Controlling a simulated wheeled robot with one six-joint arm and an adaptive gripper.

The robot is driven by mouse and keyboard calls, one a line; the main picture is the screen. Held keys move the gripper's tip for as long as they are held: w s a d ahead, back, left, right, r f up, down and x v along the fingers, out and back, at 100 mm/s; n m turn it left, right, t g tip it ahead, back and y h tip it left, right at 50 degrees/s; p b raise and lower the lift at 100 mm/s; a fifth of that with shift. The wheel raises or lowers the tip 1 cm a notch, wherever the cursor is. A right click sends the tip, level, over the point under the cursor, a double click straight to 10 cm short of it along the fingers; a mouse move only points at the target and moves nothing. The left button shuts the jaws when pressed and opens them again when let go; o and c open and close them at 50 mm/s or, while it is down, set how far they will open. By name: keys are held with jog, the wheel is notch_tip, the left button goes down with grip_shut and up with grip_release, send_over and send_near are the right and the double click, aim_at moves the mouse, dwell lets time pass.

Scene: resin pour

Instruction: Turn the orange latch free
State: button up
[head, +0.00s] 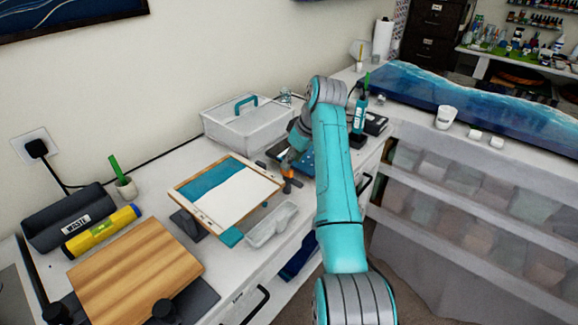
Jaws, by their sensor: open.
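A small orange part (287,172), which looks like the orange latch, shows at the right edge of the framed board (188,193), with a small dark piece just below it. My teal arm reaches over the table from the lower right and bends down toward this spot. My gripper (288,163) is at its end, small and dark, right above or beside the orange part. It is open. I cannot tell from here whether the fingers touch the orange part or sit around it. The far side of the latch is hidden.
A white box with a teal handle (248,128) stands behind. A clear tray (271,226) lies in front, near the table edge. A wooden board (136,270), a yellow roll (101,231) and a dark waste bin (68,217) are at left. A blue resin slab (480,105) lies at right.

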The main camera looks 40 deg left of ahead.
aim_at(300, 183)
jog(key=v, duration=0.8)
jog(key=shift+f, duration=0.1)
